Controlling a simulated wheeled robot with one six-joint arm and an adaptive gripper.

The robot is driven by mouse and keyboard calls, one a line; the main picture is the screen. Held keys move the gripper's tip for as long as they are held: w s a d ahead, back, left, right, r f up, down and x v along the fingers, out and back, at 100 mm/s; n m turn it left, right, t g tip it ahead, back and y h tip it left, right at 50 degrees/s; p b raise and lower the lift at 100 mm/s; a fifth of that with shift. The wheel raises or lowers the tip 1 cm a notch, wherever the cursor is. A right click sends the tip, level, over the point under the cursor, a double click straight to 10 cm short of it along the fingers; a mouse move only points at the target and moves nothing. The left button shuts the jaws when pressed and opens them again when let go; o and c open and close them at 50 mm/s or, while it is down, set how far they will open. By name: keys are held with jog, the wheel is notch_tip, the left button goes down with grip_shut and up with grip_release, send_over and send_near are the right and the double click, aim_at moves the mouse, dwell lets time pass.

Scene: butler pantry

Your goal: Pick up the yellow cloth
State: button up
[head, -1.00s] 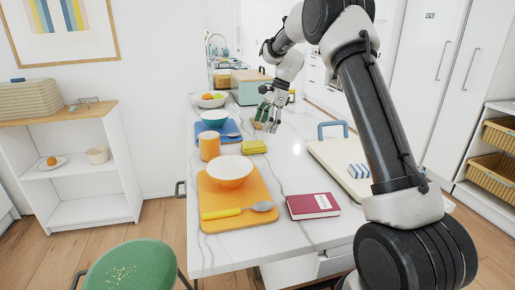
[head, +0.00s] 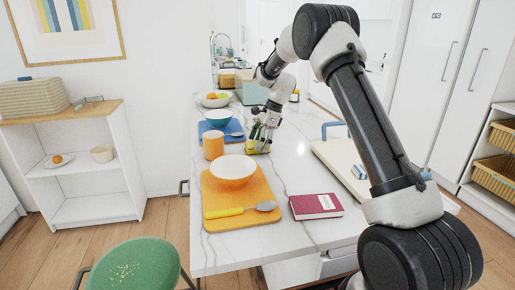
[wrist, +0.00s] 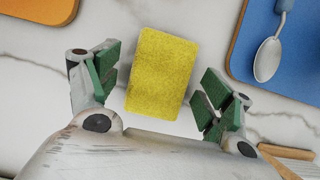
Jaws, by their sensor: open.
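The yellow cloth (wrist: 161,72) is a folded rectangular pad lying on the white marble counter. In the wrist view it sits between and a little ahead of the green-padded fingers of my gripper (wrist: 163,92). The gripper is open, with clear counter showing between each finger and the cloth. In the head view my gripper (head: 262,138) points down over the cloth (head: 258,149) and hides part of it. The exact height of the fingertips above the counter is hard to tell.
An orange cup (head: 213,146) stands close left of the cloth. A blue board (wrist: 285,50) with a spoon (wrist: 270,52) lies behind it. An orange board (head: 222,217) with a bowl (head: 233,169) is in front. A red book (head: 316,206) and a cream board (head: 340,158) lie to the right.

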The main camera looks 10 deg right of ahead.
jog(key=shift+f, duration=0.25)
dwell(0.3)
jog(key=shift+c, duration=0.4)
jog(key=c, duration=1)
